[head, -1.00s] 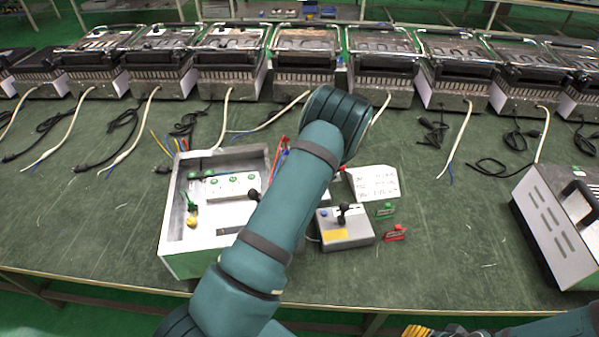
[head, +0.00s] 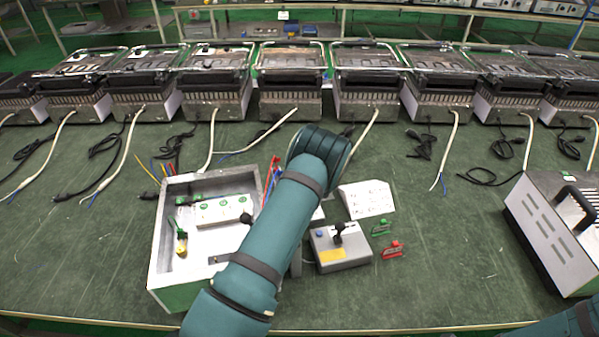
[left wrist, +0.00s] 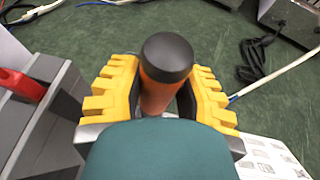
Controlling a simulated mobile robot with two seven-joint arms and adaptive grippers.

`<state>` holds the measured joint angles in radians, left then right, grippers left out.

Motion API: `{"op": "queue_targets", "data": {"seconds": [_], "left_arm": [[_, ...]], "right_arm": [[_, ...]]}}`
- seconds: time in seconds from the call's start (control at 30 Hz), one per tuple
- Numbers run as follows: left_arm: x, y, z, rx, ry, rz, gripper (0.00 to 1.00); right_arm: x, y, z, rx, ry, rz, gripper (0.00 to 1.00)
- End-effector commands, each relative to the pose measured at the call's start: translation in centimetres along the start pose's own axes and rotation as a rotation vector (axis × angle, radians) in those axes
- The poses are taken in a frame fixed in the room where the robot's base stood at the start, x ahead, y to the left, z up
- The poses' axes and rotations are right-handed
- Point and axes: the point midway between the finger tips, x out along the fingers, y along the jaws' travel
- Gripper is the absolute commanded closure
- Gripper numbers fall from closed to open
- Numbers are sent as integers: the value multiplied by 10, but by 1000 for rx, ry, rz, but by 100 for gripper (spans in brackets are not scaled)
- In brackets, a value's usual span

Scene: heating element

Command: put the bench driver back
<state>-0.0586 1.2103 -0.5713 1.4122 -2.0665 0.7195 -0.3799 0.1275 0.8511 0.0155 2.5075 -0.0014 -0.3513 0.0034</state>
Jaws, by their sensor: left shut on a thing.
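In the left wrist view the bench driver (left wrist: 163,75) shows an orange handle with a black rounded end. It stands between the yellow fingers of my left gripper (left wrist: 160,95), which is shut on it. Its lower part is hidden by the gripper and my wrist. In the head view my own left arm hides the driver and the left gripper. My right gripper is out of view; only a bit of that arm shows at the lower right.
An open metal box (head: 162,245) with green and yellow parts stands left of my arm. Red and blue handles (head: 271,180) show behind it. A vented case (head: 550,235) is far right.

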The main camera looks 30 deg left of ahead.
Motion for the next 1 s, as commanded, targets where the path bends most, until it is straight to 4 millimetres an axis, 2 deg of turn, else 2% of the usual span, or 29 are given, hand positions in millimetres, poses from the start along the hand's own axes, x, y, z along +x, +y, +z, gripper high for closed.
{"op": "queue_targets", "data": {"seconds": [0.1,0.2,0.73,0.77,0.8,0.83,1.0], "left_arm": [[7,0,-17,1,-1,0,100],[11,0,-25,0,-2,1,100],[13,0,-31,-1,-2,0,100],[13,0,-33,0,1,0,59],[13,0,-32,0,1,1,45],[13,0,-32,0,1,1,40],[13,0,-31,0,1,1,40]], "right_arm": [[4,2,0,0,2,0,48],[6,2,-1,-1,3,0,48],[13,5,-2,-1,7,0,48],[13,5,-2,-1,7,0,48],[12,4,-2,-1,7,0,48],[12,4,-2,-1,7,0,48],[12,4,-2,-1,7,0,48]]}}
